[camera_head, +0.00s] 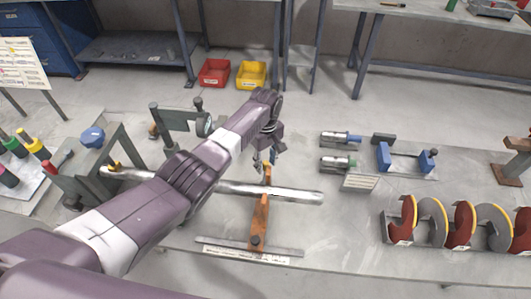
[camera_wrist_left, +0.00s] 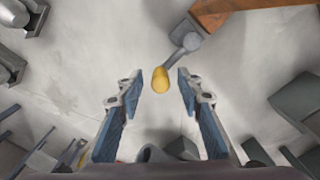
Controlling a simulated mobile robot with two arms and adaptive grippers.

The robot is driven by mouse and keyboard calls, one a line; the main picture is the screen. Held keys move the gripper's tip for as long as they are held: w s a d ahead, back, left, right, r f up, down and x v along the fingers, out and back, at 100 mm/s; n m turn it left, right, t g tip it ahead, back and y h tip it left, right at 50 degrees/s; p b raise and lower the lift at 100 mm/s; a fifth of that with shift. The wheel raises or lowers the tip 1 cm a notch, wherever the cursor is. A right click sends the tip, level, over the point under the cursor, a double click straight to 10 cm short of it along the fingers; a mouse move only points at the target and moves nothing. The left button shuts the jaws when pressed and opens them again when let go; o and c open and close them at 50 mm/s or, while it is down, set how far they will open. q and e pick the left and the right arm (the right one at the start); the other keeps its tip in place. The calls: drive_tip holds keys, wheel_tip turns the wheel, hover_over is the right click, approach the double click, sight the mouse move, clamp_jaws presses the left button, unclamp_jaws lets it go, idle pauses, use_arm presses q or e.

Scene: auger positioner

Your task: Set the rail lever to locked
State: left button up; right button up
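The rail lever shows in the left wrist view as a short grey arm with a yellow knob (camera_wrist_left: 161,80). Its pivot end (camera_wrist_left: 186,40) sits beside the end of an orange-brown bar (camera_wrist_left: 245,14). My left gripper (camera_head: 264,166) points down over the bar's far end. Its two blue-grey fingers (camera_wrist_left: 160,90) are open, with the yellow knob in line with the gap between them. I cannot tell whether they touch it. My right gripper is out of view.
A long metal tube (camera_head: 270,191) lies across the bench near the bar. A blue clamp-like fixture (camera_head: 405,160) and two metal cylinders stand to the right, with an auger with red and grey flights (camera_head: 463,222) nearer. A green-grey stand (camera_head: 178,118) is behind my left arm.

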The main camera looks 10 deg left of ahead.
use_arm(q)
wheel_tip(320, 180, up, 12)
drive_tip(key=shift+f, duration=0.15)
drive_tip(key=shift+a, duration=0.1)
idle(0.6)
